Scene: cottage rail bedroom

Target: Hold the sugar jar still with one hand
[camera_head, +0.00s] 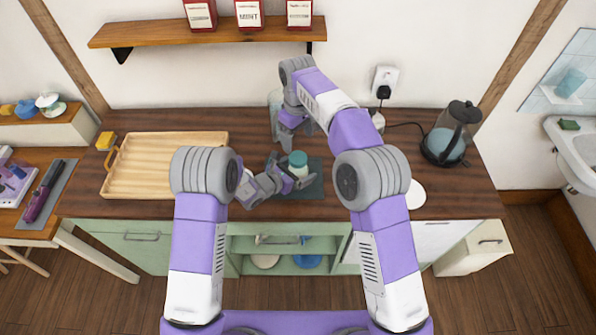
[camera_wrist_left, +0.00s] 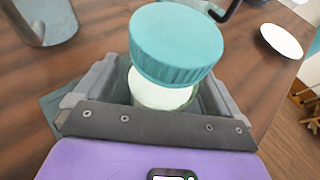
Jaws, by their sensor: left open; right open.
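The sugar jar is a pale jar (camera_wrist_left: 160,95) with a teal lid (camera_head: 298,158). It stands upright near the middle of the counter, on or beside a dark mat (camera_head: 314,187). My left gripper (camera_head: 295,174) is open low around the jar, with a finger on either side. In the left wrist view the teal lid (camera_wrist_left: 177,40) rises above the open fingers. Whether the fingers touch the jar cannot be told. My right gripper (camera_head: 291,125) is open behind the jar, near a clear glass container (camera_head: 275,100), and partly hidden by its own arm.
A wooden tray (camera_head: 150,185) lies on the counter (camera_head: 465,190) at left. A white plate (camera_head: 412,193) lies to the right, and a dark kettle (camera_head: 452,135) stands at far right with its cord to the wall socket (camera_head: 384,80). A shelf (camera_head: 150,36) with red tins hangs above.

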